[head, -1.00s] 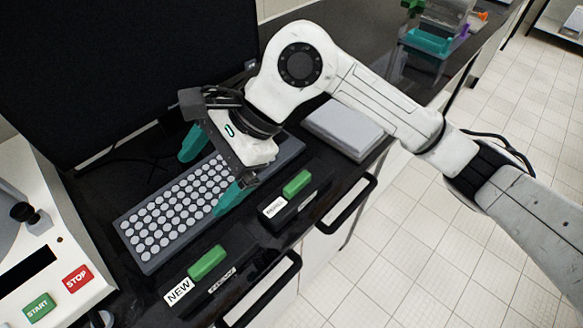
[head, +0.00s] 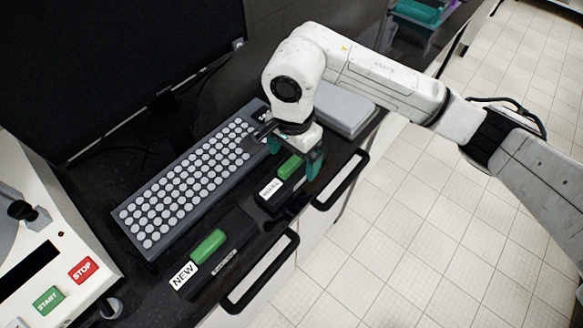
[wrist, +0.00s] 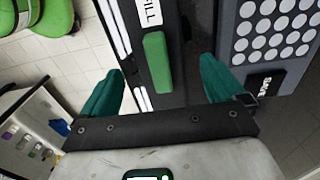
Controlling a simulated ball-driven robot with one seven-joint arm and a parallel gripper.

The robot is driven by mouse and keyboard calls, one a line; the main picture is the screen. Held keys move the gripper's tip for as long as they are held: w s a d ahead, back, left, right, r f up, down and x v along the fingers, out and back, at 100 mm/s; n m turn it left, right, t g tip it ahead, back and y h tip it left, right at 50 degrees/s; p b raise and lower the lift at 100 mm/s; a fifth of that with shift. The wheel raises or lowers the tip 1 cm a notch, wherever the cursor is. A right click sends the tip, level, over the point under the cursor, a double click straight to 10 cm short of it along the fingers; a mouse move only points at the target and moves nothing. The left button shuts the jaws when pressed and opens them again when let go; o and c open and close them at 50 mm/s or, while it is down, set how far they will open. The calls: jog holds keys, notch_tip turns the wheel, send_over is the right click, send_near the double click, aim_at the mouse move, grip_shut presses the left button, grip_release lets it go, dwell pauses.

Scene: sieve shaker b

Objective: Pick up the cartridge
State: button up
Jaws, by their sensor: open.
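Two green cartridge-like blocks sit in black holders at the front edge of the bench. The near green block (head: 208,246) is beside a white label reading NEW (head: 183,275). The far green block (head: 290,167) is in a holder with a white label (head: 271,188) too small to read in the head view. My gripper (head: 294,158) is open over the far block. In the wrist view the far green block (wrist: 158,62) lies between the open teal fingers, with space on both sides. Its label there ends in "ILL". Which block is the named cartridge cannot be told.
A grey keyboard (head: 185,185) lies behind the holders, below a large black monitor (head: 110,70). A grey box (head: 343,108) is at the right. A white machine with START and STOP buttons (head: 83,270) is at the left. Drawer handles (head: 262,275) stick out in front.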

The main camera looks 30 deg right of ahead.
aim_at(292, 161)
jog(key=shift+a+f+p, duration=0.2)
jog(key=shift+f+p, duration=0.4)
jog(key=shift+f, duration=1.55)
jog(key=shift+c, duration=0.3)
jog(key=c, duration=1.3)
jog(key=shift+r, duration=0.15)
jog(key=shift+r+b, duration=0.4)
jog(key=shift+r, duration=0.05)
jog(key=s+a+r, duration=0.1)
jog(key=r, duration=0.1)
jog(key=s+a+r+b, duration=0.1)
jog(key=r, duration=0.2)
jog(key=s+a+r+b, duration=0.1)
jog(key=s+r, duration=0.1)
jog(key=r, duration=0.1)
jog(key=shift+s+a, duration=0.1)
jog(key=shift+a, duration=0.1)
jog(key=s+a+r, duration=0.1)
jog(key=s, duration=0.1)
jog(key=s+a+r+b, duration=0.1)
jog(key=s+a, duration=0.1)
jog(key=s+a+r+b, duration=0.1)
jog(key=s+a, duration=0.1)
jog(key=s, duration=0.1)
jog(key=shift+a+r, duration=0.25)
jog(key=shift+r, duration=0.15)
